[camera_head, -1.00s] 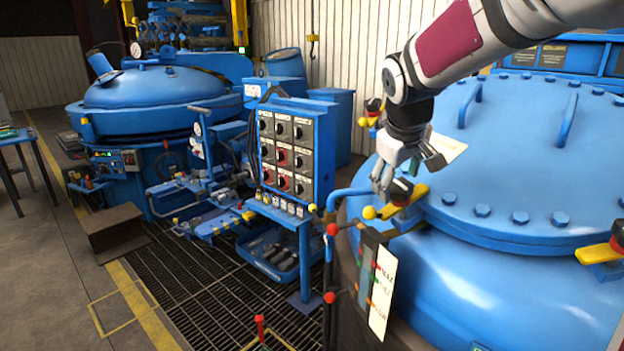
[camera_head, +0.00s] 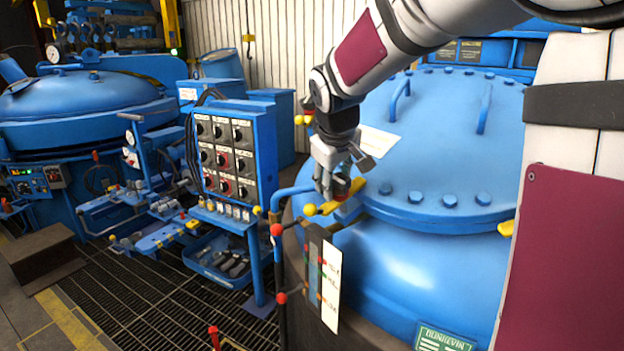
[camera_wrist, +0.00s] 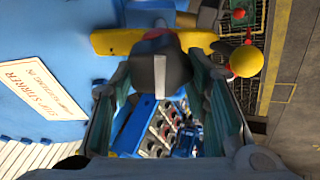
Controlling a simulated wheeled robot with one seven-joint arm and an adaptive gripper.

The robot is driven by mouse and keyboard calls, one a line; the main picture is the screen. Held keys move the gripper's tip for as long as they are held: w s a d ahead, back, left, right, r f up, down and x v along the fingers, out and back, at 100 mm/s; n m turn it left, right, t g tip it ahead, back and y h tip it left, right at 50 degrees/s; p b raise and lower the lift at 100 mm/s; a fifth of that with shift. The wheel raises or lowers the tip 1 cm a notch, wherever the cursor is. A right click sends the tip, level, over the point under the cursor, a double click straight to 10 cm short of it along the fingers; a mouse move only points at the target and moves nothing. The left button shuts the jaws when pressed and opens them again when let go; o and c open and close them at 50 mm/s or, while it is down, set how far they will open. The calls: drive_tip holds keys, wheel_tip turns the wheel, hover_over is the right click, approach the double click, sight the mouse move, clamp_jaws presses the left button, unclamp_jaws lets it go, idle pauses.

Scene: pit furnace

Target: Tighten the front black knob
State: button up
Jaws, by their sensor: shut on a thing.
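The front black knob (camera_wrist: 152,72) sits on a yellow clamp bar (camera_wrist: 112,42) at the rim of the blue furnace lid (camera_head: 440,150). In the wrist view the knob fills the space between my two fingers, with a pale stripe on its face. My gripper (camera_head: 338,190) is shut on the knob. In the head view my fingers hide most of the knob, and the yellow clamp bar (camera_head: 347,192) shows beside them. A yellow ball (camera_wrist: 244,61) is at the bar's outer end.
A control cabinet (camera_head: 228,150) with several dials stands left of the furnace. Red-ball levers (camera_head: 277,229) and a white label plate (camera_head: 331,287) are just below my gripper. Another yellow clamp (camera_head: 506,228) is on the rim at right. A metal grating (camera_head: 170,305) covers the floor.

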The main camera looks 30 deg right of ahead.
drive_tip(key=shift+w+f+m+b, duration=0.1)
drive_tip(key=shift+m+b, duration=0.2)
drive_tip(key=shift+b, duration=0.1)
drive_tip(key=m+h+b, duration=0.1)
drive_tip(key=m+b, duration=0.2)
drive_tip(key=b, duration=0.1)
drive_tip(key=shift+w+d+f, duration=0.1)
drive_tip(key=m+h+b, duration=0.1)
drive_tip(key=m+b, duration=0.4)
drive_tip(key=b, duration=0.1)
drive_tip(key=shift+d+m+b, duration=0.15)
drive_tip(key=shift+m+b, duration=0.15)
drive_tip(key=m+b, duration=0.3)
drive_tip(key=m+g+h+b, duration=0.1)
drive_tip(key=shift+s+d+m, duration=0.1)
drive_tip(key=shift+s+m, duration=0.15)
drive_tip(key=shift+m, duration=0.05)
drive_tip(key=shift+s+r+m+g+h+b, duration=0.15)
drive_tip(key=shift+m+g+b, duration=0.15)
drive_tip(key=shift+m+b, duration=0.75)
drive_tip(key=shift+s+r+m+g+h+b, duration=0.25)
drive_tip(key=shift+m+b, duration=0.35)
drive_tip(key=shift+m, duration=0.75)
drive_tip(key=shift+w+f, duration=0.1)
drive_tip(key=shift+w, duration=0.1)
drive_tip(key=o, duration=1.2)
drive_tip(key=shift+c, duration=0.2)
